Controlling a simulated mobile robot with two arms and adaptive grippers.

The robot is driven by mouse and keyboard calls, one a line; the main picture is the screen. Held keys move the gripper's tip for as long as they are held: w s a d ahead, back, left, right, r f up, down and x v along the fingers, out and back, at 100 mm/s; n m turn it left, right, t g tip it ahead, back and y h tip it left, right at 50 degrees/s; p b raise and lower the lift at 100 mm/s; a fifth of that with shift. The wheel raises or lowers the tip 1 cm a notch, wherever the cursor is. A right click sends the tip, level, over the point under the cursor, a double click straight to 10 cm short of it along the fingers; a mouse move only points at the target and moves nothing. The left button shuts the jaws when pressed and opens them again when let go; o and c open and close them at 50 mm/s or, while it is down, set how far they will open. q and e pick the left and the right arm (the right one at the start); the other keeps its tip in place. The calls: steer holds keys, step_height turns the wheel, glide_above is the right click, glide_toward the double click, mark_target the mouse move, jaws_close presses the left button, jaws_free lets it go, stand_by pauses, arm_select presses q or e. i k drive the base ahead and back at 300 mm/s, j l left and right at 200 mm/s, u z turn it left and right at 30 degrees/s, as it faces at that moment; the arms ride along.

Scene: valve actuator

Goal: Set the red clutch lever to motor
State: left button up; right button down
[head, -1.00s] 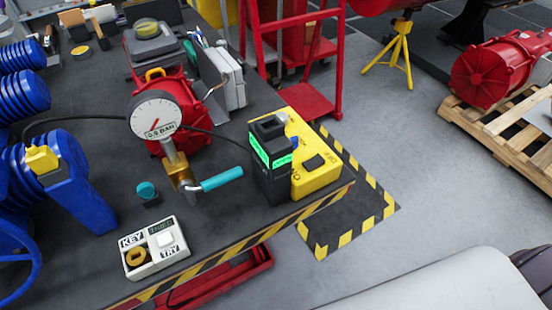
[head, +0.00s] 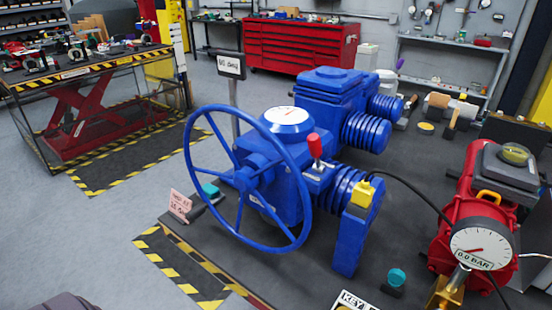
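The blue valve actuator (head: 275,170) stands on the dark bench in the middle of the head view, with a large blue handwheel (head: 190,150) on its near left side. The red clutch lever (head: 314,145) stands roughly upright on top of the actuator housing, right of the handwheel. A small light-coloured plate shows at its base, but I cannot read any marking there. A round white dial (head: 287,115) sits on the housing behind the lever. Neither of my grippers shows in the view.
A pressure gauge (head: 481,245) and red machine are at the right. A teal knob (head: 396,277) and partly cut-off key box (head: 357,300) lie near the front.

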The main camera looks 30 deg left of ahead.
mark_target(313, 140)
steer(key=u, duration=0.8)
